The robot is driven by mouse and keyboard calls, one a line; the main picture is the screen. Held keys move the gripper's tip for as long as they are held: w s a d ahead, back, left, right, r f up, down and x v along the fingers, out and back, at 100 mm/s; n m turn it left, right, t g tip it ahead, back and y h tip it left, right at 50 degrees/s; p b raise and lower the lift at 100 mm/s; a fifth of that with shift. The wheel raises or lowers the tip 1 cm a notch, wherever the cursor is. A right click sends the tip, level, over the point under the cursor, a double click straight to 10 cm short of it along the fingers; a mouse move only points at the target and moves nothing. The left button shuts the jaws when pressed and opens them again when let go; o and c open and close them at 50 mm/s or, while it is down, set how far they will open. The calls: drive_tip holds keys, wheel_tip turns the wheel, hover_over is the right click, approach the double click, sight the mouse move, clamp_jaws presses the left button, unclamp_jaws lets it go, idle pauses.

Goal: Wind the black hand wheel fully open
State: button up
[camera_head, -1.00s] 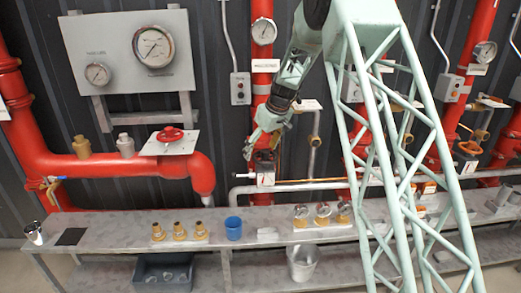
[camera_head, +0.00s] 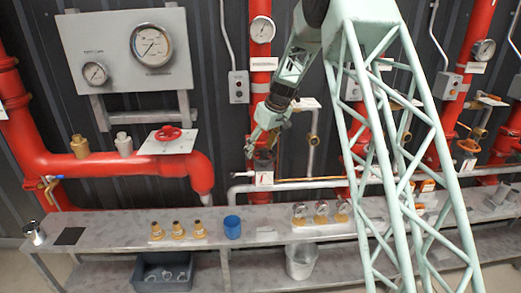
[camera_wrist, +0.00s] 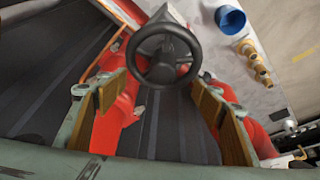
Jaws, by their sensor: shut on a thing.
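The black hand wheel (camera_wrist: 163,54) shows in the wrist view as a dark ring with a hub, in front of a pale bracket on the red pipework. My gripper (camera_wrist: 160,84) has its two wood-coloured finger pads on either side of the wheel, shut on its rim. The exact contact at the fingertips is hard to see. In the head view my gripper (camera_head: 256,143) reaches down to the wheel (camera_head: 265,157) on the red riser; the wheel is small and partly hidden there.
A red hand wheel (camera_head: 167,133) sits on a white plate at left. A grey bench (camera_head: 110,221) below carries brass fittings (camera_head: 178,230), a blue cup (camera_head: 232,227) and several gauges. A thin pipe (camera_head: 320,181) runs right of the black wheel.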

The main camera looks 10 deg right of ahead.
sight(258, 154)
drive_tip(key=shift+s+a+f+n+g+y+b, duration=0.4)
drive_tip(key=shift+s+f+n+b, duration=0.1)
drive_tip(key=shift+n+b, duration=0.7)
drive_tip(key=shift+s+a+n+g+y+b, duration=0.2)
drive_tip(key=shift+n+g+y+b, duration=0.15)
drive_tip(key=shift+n, duration=0.6)
drive_tip(key=shift+s+a+n+g+y+b, duration=0.15)
drive_tip(key=shift+a+n+g+b, duration=0.2)
drive_tip(key=shift+n, duration=0.6)
drive_tip(key=shift+c, duration=0.2)
drive_tip(key=o, duration=0.6)
drive_tip(key=shift+d, duration=0.1)
drive_tip(key=o, duration=0.5)
drive_tip(key=shift+r, duration=0.15)
drive_tip(key=shift+o, duration=0.5)
drive_tip(key=shift+w+r, duration=0.1)
drive_tip(key=shift+w+d+r, duration=0.1)
drive_tip(key=shift+d+r, duration=0.05)
drive_tip(key=shift+r, duration=0.05)
drive_tip(key=shift+r+p, duration=1.6)
drive_tip(key=shift+r, duration=1.85)
